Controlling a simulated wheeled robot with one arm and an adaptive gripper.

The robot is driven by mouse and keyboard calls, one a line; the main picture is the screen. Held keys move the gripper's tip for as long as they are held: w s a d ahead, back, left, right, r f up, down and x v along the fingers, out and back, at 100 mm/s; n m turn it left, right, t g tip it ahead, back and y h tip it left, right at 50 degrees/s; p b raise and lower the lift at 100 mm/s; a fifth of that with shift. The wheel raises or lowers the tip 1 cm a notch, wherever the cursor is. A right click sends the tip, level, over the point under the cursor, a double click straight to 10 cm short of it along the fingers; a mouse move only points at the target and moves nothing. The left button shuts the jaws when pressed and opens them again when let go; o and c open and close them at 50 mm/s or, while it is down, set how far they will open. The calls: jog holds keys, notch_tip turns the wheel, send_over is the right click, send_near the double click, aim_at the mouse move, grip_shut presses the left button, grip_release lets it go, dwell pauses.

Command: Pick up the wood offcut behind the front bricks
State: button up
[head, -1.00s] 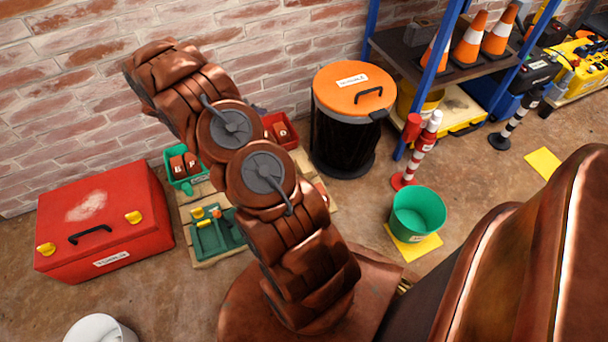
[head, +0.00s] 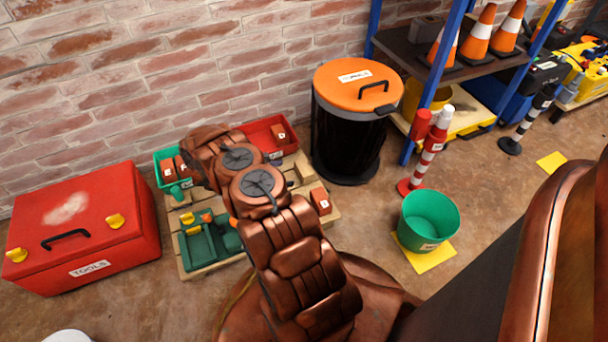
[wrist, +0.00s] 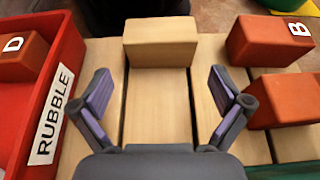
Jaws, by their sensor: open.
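The wood offcut (wrist: 160,42), a plain tan block, lies on the slatted pallet (wrist: 158,112) at the top middle of the wrist view. In the head view the offcut (head: 305,171) shows just right of my arm. My gripper (wrist: 162,82) is open and empty, its purple-padded fingers spread either side of a bare slat, with the offcut ahead between them and not touched. A brick marked B (wrist: 270,40) lies right of the offcut, and another brick (wrist: 285,100) lies beside it. In the head view my gripper is hidden behind my arm.
A red RUBBLE tray (wrist: 52,108) holding a brick marked D (wrist: 20,55) stands close left of my gripper.

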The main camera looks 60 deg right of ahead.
aim_at(298, 172)
jog(key=shift+b+x, duration=1.85)
jog(key=shift+x, duration=1.7)
jog(key=shift+r, duration=0.1)
jog(key=c, duration=0.8)
jog(key=shift+r, duration=0.1)
jog(key=shift+c, duration=0.3)
